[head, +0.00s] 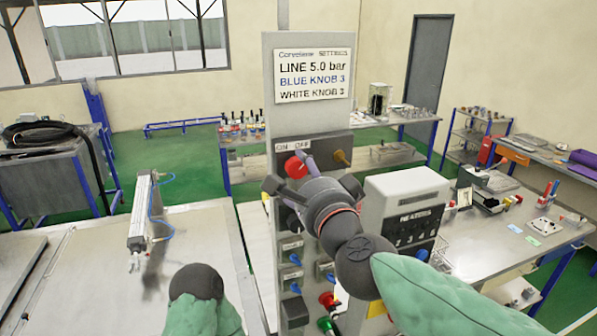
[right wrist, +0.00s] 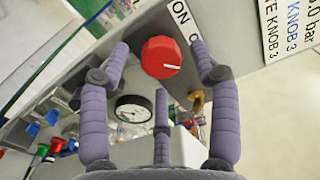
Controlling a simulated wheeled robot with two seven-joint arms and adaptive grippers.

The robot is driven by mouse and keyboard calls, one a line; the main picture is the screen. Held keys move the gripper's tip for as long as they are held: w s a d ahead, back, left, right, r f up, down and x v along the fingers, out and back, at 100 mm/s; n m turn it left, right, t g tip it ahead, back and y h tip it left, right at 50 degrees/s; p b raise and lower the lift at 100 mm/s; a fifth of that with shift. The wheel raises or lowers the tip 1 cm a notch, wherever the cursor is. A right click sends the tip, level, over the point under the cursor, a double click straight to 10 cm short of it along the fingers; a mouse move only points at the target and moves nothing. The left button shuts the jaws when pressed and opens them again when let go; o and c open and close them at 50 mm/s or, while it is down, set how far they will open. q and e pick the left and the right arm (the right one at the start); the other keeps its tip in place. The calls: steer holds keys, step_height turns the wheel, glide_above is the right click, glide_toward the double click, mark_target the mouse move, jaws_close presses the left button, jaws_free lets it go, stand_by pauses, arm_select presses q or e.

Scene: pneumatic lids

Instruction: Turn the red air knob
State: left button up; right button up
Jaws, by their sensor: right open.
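The red air knob (head: 296,167) sits on the upright grey panel, just below the ON/OFF label (head: 291,147). In the right wrist view the red knob (right wrist: 161,57) has a white pointer line aimed toward the picture's right. My right gripper (right wrist: 160,50) is open, with a purple finger on each side of the knob and a third finger below it. Gaps show between the knob and the side fingers. In the head view my right gripper (head: 303,168) partly covers the panel around the knob.
A settings sign (head: 313,76) tops the panel. A pressure gauge (right wrist: 133,108) and a brass fitting (right wrist: 197,101) are near the fingers. Blue knobs (head: 296,259) and red and green buttons (head: 328,299) sit lower. A grey box (head: 405,195) stands right of the panel.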

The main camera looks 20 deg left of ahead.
steer(key=v, duration=0.9)
steer(key=shift+s+d, duration=0.25)
steer(key=shift+s, duration=0.05)
